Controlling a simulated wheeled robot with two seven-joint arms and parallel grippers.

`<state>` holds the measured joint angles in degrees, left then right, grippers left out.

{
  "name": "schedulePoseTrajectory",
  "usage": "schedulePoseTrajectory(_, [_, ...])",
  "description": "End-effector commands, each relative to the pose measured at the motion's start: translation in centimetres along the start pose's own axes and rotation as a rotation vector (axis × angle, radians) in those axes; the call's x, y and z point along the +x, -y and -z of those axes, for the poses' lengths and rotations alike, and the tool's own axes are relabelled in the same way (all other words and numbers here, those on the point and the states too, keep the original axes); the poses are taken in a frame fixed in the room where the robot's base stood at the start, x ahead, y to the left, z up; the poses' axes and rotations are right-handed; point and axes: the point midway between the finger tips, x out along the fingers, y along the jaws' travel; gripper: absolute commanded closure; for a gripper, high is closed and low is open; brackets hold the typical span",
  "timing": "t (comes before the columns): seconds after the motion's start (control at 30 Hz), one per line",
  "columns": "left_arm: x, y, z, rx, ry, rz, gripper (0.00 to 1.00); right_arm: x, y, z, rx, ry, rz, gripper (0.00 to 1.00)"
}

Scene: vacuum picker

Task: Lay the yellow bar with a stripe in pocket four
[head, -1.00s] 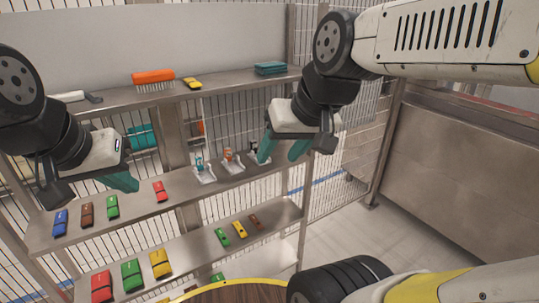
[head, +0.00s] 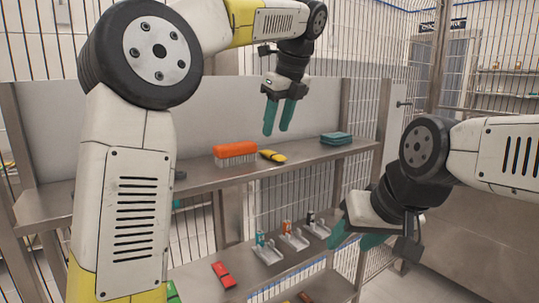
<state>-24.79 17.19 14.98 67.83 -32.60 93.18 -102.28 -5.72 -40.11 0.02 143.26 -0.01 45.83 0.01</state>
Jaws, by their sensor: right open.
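A yellow piece with a dark mark (head: 273,156) lies on the top shelf, right of an orange brush; I cannot tell for sure that it is the striped bar. My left gripper (head: 276,131) has teal fingers pointing down, apart and empty, and shows above that piece with a gap between. My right gripper (head: 352,238) is open and empty, at the right in front of the shelves. No numbered pocket can be made out.
The orange brush (head: 234,153) and a teal stack (head: 336,139) stand on the top shelf (head: 205,176). Below are a red bar (head: 223,274) and white holders (head: 268,254) with small items. My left arm hides the left shelves. A grey panel (head: 340,104) rises behind.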

Motion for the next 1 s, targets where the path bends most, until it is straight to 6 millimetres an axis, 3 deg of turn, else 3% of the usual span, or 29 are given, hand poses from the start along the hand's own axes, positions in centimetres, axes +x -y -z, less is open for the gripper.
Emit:
schedulePoseTrajectory(0.1, [0.0,1.4,0.2,0.100,0.006,-0.016,0.60,0.0,0.0,0.0,0.000,0.000,0.000,0.50])
schedulePoseTrajectory(0.23, [0.8,1.6,0.1,0.130,0.007,-0.023,0.60,0.0,0.0,0.0,0.000,0.000,0.000,0.50])
schedulePoseTrajectory(0.73, [7.2,1.3,0.2,0.126,0.006,-0.021,0.60,0.0,0.0,0.0,0.000,0.000,0.000,0.50])
schedulePoseTrajectory(1.0, [7.7,1.3,0.2,0.125,0.007,-0.019,0.60,0.0,0.0,0.0,0.000,0.000,0.000,0.50])
